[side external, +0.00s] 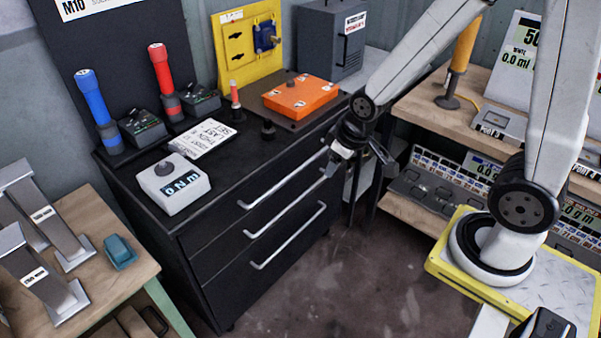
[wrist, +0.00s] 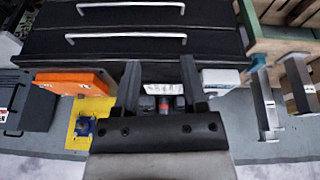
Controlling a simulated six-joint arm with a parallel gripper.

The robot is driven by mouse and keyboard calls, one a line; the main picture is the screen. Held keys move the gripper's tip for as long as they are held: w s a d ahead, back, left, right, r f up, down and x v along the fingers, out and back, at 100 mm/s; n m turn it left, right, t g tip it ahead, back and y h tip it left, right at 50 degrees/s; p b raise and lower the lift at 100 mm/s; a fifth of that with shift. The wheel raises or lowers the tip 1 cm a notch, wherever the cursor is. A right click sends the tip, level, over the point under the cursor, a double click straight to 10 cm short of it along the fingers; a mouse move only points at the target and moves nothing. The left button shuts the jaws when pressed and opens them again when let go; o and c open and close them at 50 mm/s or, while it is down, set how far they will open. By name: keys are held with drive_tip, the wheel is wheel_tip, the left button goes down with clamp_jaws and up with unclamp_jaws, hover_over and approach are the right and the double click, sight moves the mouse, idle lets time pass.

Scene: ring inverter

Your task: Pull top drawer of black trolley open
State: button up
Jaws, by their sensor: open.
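The black trolley (side external: 190,235) has three stacked drawers with pale bar handles, and all its drawer fronts look flush. The top drawer's handle (side external: 288,178) is the highest bar. In the wrist view, which looks upside down, this handle (wrist: 125,37) is the bar nearest the trolley top, with the middle drawer's handle (wrist: 130,8) beyond it. My gripper (side external: 360,165) is open and empty, near the right end of the handles in the side view. In the wrist view its fingers (wrist: 158,63) stand apart with no handle between them.
On the trolley stand an orange box (side external: 300,96), a white meter (side external: 174,184), and blue (side external: 95,105) and red (side external: 162,72) handled tools. A wooden bench (side external: 85,245) stands left, shelves with instruments (side external: 455,165) right. The floor (side external: 310,285) before the drawers is clear.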

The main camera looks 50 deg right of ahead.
drive_tip(key=w+d+f+n+t, duration=0.2)
drive_tip(key=w+d+f, duration=0.1)
drive_tip(key=w, duration=0.2)
drive_tip(key=w+d+f+n+t, duration=0.1)
drive_tip(key=w+d+f+n, duration=0.15)
drive_tip(key=w, duration=0.35)
drive_tip(key=n+t, duration=0.6)
drive_tip(key=n, duration=0.2)
hover_over(298, 168)
drive_tip(key=s+a, duration=0.2)
drive_tip(key=s, duration=0.3)
wheel_tip(298, 168, down, 12)
wheel_tip(298, 168, down, 6)
drive_tip(key=s+d+n+t, duration=0.2)
drive_tip(key=n+t, duration=0.1)
drive_tip(key=n, duration=0.1)
drive_tip(key=shift+s, duration=0.25)
drive_tip(key=shift+w+d+f, duration=0.1)
drive_tip(key=shift+w+f, duration=0.25)
drive_tip(key=shift+w, duration=1)
drive_tip(key=shift+w+f, duration=0.25)
drive_tip(key=shift+w, duration=1)
drive_tip(key=shift+w+f, duration=0.25)
drive_tip(key=shift+w, duration=1)
clamp_jaws()
